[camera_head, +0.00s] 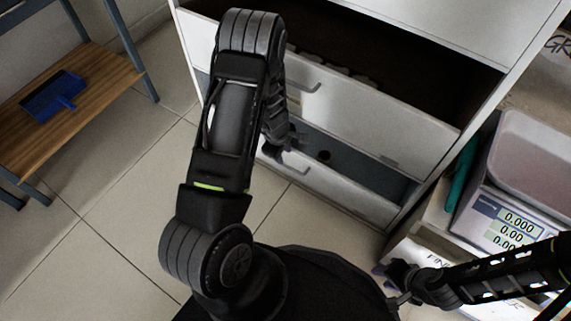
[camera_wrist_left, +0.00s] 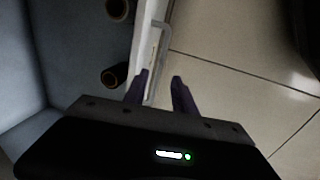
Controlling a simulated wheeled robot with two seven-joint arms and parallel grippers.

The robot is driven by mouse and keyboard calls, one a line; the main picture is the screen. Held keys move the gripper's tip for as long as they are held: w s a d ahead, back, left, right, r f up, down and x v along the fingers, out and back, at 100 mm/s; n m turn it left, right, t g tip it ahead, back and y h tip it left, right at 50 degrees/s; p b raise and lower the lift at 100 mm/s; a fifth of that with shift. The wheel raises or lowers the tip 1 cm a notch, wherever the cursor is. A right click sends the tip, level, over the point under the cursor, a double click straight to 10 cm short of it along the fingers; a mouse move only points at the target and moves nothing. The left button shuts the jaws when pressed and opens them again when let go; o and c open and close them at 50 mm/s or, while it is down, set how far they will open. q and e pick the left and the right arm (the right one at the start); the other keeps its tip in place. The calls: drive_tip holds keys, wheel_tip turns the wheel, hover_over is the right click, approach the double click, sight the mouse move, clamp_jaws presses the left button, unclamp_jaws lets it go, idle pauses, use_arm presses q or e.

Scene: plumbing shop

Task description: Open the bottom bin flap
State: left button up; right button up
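The bottom bin flap (camera_head: 330,188) is a white panel low on the white cabinet. It stands tilted outward, and the grey inside of the bin shows behind its top edge. Its bar handle (camera_head: 294,162) is on the front; the handle also shows in the left wrist view (camera_wrist_left: 165,45). My left gripper (camera_head: 287,143) is at this handle, partly hidden by my arm. In the wrist view its two purple fingers (camera_wrist_left: 160,85) are apart, with the handle's near part between them. Contact cannot be told. My right gripper (camera_head: 384,278) is low at the right, away from the flap; its fingers are small and unclear.
An upper bin flap (camera_head: 375,108) stands open above. Short pipes (camera_wrist_left: 115,75) lie in the bottom bin. A scale (camera_head: 500,220) is at the right, and a wooden bench (camera_head: 60,130) with a blue dustpan (camera_head: 52,97) is at the left. Tiled floor before the cabinet is clear.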

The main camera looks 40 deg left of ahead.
sight(286, 165)
use_arm(q)
drive_tip(key=f+b, duration=0.1)
drive_tip(key=f, duration=0.1)
drive_tip(key=w+f+b, duration=0.1)
drive_tip(key=f, duration=0.2)
drive_tip(key=f+b, duration=0.1)
drive_tip(key=f, duration=0.1)
drive_tip(key=shift+w+f+b, duration=0.2)
drive_tip(key=shift+f+b, duration=0.2)
clamp_jaws()
idle(1.2)
